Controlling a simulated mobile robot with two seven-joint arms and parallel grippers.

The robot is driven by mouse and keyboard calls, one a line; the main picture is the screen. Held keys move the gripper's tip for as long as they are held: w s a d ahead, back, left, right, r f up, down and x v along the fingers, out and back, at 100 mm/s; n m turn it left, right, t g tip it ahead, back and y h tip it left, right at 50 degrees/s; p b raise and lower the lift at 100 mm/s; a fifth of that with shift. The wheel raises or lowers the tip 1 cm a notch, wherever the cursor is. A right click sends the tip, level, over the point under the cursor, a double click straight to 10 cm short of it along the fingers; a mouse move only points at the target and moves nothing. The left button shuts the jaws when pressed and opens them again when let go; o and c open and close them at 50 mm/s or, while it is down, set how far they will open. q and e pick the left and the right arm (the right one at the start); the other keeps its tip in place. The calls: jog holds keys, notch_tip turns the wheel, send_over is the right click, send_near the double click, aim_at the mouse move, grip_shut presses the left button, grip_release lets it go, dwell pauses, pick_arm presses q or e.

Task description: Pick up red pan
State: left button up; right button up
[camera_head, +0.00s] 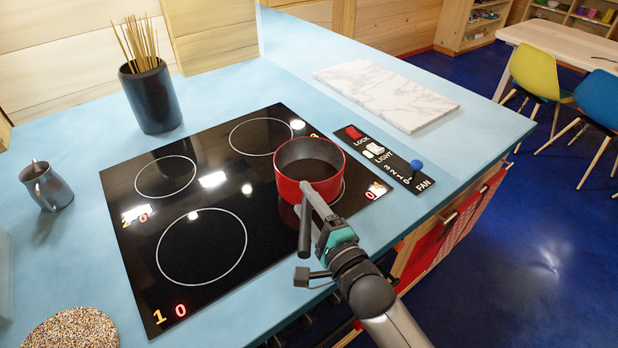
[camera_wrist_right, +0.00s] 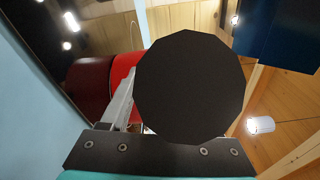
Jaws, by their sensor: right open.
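The red pan (camera_head: 289,188) stands on the right part of the black cooktop (camera_head: 205,265), on a ring near the front right corner. Its inside is dark and looks empty. Its dark handle (camera_head: 305,232) points toward me. My right gripper (camera_head: 308,198) is open at the handle, with a pale finger beside it and close to the pan wall. In the right wrist view the handle's round black end (camera_wrist_right: 190,85) fills the middle and hides much of the jaws. The red pan wall (camera_wrist_right: 122,70) shows behind it. I cannot tell whether the fingers touch the handle. My left gripper is not in view.
A control panel (camera_head: 385,160) with a blue knob lies right of the pan. A marble board (camera_head: 385,93) lies behind it. A dark pot of sticks (camera_head: 152,98), a metal jug (camera_head: 46,186) and a speckled round mat (camera_head: 70,332) are at left. The blue counter has free room around these.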

jog(key=shift+c, duration=0.4)
grip_shut()
dwell(0.9)
jog(key=shift+w+r, duration=0.1)
jog(key=shift+r, duration=0.25)
